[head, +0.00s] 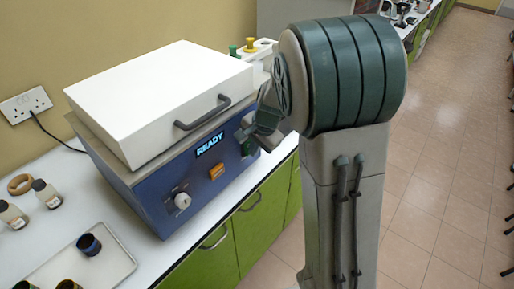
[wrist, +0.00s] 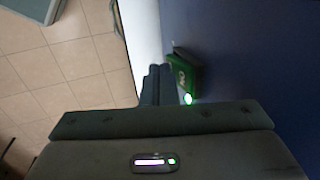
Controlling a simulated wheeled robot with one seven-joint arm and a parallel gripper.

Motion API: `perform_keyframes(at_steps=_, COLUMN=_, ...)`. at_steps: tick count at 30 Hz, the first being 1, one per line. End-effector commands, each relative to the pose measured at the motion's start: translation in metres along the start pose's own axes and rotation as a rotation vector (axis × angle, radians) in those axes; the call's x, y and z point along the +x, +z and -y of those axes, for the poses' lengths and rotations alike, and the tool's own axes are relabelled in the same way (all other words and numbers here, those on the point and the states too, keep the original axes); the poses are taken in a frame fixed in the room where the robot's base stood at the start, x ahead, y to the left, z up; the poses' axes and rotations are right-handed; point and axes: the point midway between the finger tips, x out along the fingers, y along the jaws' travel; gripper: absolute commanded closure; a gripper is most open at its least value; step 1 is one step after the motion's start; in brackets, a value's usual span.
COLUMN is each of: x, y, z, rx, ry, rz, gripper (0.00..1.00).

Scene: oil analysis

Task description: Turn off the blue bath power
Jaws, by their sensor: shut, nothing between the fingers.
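The blue bath (head: 165,205) stands on the white bench with its white lid (head: 160,95) down. Its front display (head: 209,145) reads READY. A green power switch (head: 248,148) sits at the right end of its front, partly hidden by my gripper. The switch (wrist: 186,74) also shows in the wrist view, with a bright green light at its lower edge. My gripper (head: 246,134) is shut and empty, with its fingertips (wrist: 158,72) just beside the switch. I cannot tell whether they touch it.
An orange switch (head: 217,171) and a knob (head: 181,200) are on the bath's front. A rack with coloured tops (head: 257,47) stands behind the bath. Tiled floor (head: 430,190) at right is clear.

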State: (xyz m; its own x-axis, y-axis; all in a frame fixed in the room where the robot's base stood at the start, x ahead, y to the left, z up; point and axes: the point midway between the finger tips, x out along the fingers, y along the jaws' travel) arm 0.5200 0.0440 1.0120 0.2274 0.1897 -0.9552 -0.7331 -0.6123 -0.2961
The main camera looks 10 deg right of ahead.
Motion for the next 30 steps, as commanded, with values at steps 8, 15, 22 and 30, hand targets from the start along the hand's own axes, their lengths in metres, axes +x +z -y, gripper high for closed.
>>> perform_keyframes(at_steps=8, x=0.004, y=-0.001, z=-0.001, rx=0.002, ry=-0.019, rz=0.0, gripper=1.0)
perform_keyframes(at_steps=15, x=0.004, y=0.0, z=0.004, rx=-0.001, ry=-0.075, rz=0.002, gripper=1.0)
perform_keyframes(at_steps=22, x=0.003, y=0.001, z=0.004, rx=-0.001, ry=-0.073, rz=0.002, gripper=1.0)
perform_keyframes(at_steps=30, x=-0.009, y=0.001, z=0.008, rx=-0.001, ry=-0.074, rz=0.001, gripper=1.0)
